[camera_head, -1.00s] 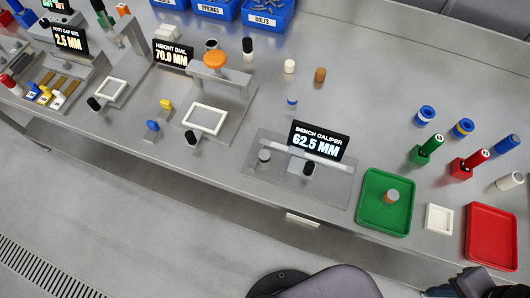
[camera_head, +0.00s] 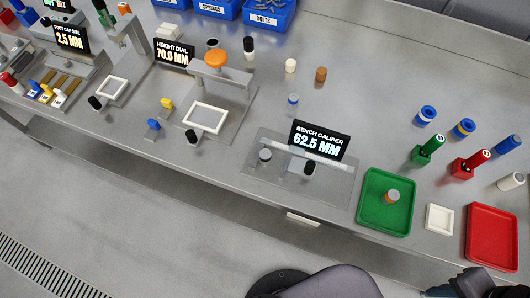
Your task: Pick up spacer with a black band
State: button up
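A small upright cylinder with a black upper part and a white lower part (camera_head: 249,47) stands on the grey bench below the blue bins. It is the piece that best fits a spacer with a black band, but it is too small to tell whether the black is a band or a cap. Near it stand a plain white cylinder (camera_head: 291,65), a brown one (camera_head: 320,74) and a grey one with a blue band (camera_head: 293,101). A grey and orange spacer (camera_head: 391,196) stands in the green tray (camera_head: 374,216). My gripper is not in view.
The bench caliper (camera_head: 300,170) reads 62.5 MM. The height dial gauge (camera_head: 216,70) stands at left of the spacers. Blue bins (camera_head: 268,20) line the back. A red tray (camera_head: 492,236), a white square (camera_head: 438,218) and colored posts (camera_head: 434,143) are at right. Bench right of the brown cylinder is clear.

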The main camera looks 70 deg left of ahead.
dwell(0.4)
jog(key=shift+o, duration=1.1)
